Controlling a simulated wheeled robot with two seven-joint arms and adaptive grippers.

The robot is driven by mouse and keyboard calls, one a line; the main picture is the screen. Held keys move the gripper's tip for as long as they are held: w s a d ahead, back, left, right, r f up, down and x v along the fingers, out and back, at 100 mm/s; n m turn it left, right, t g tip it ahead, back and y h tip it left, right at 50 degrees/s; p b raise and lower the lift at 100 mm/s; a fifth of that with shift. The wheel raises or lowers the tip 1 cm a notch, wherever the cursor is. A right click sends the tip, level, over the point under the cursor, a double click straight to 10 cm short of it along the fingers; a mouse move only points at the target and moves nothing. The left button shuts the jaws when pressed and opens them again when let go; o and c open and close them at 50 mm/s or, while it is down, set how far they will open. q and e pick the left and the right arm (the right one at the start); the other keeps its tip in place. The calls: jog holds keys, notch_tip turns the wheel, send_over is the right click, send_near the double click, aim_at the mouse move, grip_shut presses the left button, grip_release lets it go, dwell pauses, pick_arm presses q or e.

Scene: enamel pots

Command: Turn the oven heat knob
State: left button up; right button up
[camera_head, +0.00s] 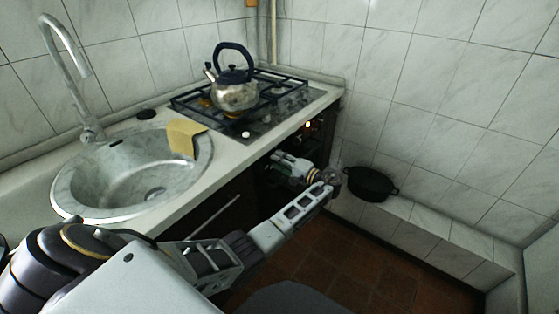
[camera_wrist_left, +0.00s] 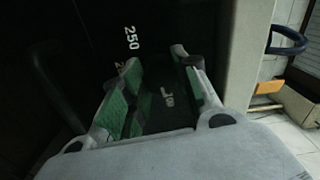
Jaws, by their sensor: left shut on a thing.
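The oven front (camera_head: 318,132) is dark and sits under the gas stove at the counter's right end. My left gripper (camera_head: 284,163) is up against the oven's dark front, below the counter edge. In the left wrist view, its two green-padded fingers (camera_wrist_left: 157,75) stand apart, one on each side of something dark on the black panel (camera_wrist_left: 90,25). White "250" lettering shows above the fingers. The heat knob is too dark to make out clearly, but the fingers are shut on it. My right gripper is not in view.
A kettle (camera_head: 234,95) stands on the stove grate (camera_head: 185,103). A yellow cloth (camera_head: 184,140) hangs over the rim of the round sink (camera_head: 75,185). A black pot (camera_head: 370,184) is at the right, by the tiled wall ledge. Brown floor shows below my arm.

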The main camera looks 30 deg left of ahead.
pick_arm(q)
jog(key=o, duration=1)
jog(key=shift+d, duration=0.1)
jog(key=d, duration=1.1)
jog(key=shift+s+d, duration=0.4)
jog(key=shift+s, duration=0.05)
